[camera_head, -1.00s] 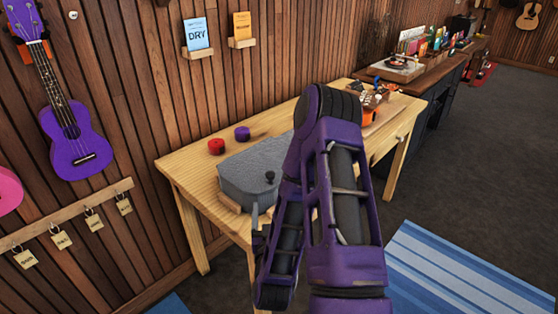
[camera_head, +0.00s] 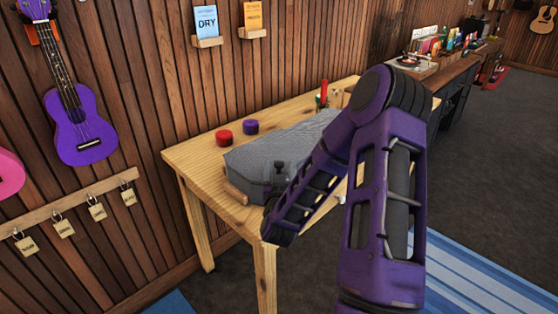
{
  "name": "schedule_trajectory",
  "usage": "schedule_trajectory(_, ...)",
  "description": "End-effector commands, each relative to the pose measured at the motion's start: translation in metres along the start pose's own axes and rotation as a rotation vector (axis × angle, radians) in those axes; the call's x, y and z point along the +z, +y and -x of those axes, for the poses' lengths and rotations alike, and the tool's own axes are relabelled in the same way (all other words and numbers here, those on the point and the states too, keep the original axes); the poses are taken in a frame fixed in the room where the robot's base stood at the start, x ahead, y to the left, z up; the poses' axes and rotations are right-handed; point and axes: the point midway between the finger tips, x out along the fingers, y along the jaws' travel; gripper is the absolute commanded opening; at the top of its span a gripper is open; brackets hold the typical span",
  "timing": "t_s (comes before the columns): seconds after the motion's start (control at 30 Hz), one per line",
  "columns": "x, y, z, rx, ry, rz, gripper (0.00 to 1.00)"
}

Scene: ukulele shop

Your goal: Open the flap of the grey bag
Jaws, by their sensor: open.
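The grey bag (camera_head: 294,141) lies on the wooden table, long and angular, its near end toward the table's front left. Its top looks closed and flat. A small dark piece stands at its near end, where my gripper (camera_head: 278,180) also is. I cannot clearly separate the two at this size. My gripper is open and shows only as a small dark shape close against the bag's near end; contact cannot be told. My purple forearm hides the bag's right side.
The wooden table (camera_head: 196,157) also holds a red tin (camera_head: 224,137), a purple tin (camera_head: 250,127) and a wooden piece (camera_head: 236,193) by the bag. A purple ukulele (camera_head: 80,130) and key tags hang on the wall at left. A blue striped rug (camera_head: 475,285) lies at right.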

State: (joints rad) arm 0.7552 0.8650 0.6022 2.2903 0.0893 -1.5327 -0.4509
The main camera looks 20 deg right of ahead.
Motion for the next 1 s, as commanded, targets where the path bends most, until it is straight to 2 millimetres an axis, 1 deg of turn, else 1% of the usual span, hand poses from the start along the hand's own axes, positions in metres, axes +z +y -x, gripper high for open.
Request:
schedule_trajectory(0.03, 0.0, 0.001, -0.011, 0.003, 0.001, -0.002, 0.68)
schedule_trajectory(0.1, 0.0, 0.001, -0.022, 0.003, 0.001, -0.003, 0.68)
schedule_trajectory(0.2, 0.001, 0.0, -0.035, 0.001, 0.0, -0.002, 0.68)
schedule_trajectory(0.3, 0.001, 0.0, -0.043, 0.0, -0.001, -0.002, 0.68)
schedule_trajectory(0.43, 0.001, 0.0, -0.048, 0.0, 0.0, -0.001, 0.68)
schedule_trajectory(0.67, 0.001, 0.0, -0.048, 0.0, -0.001, -0.001, 0.68)
schedule_trajectory(0.8, 0.001, 0.0, -0.048, 0.0, -0.001, -0.001, 0.42)
schedule_trajectory(0.97, 0.001, 0.0, -0.047, 0.0, -0.001, -0.001, 0.14)
schedule_trajectory(1.0, 0.001, 0.0, -0.047, 0.0, -0.001, -0.001, 0.06)
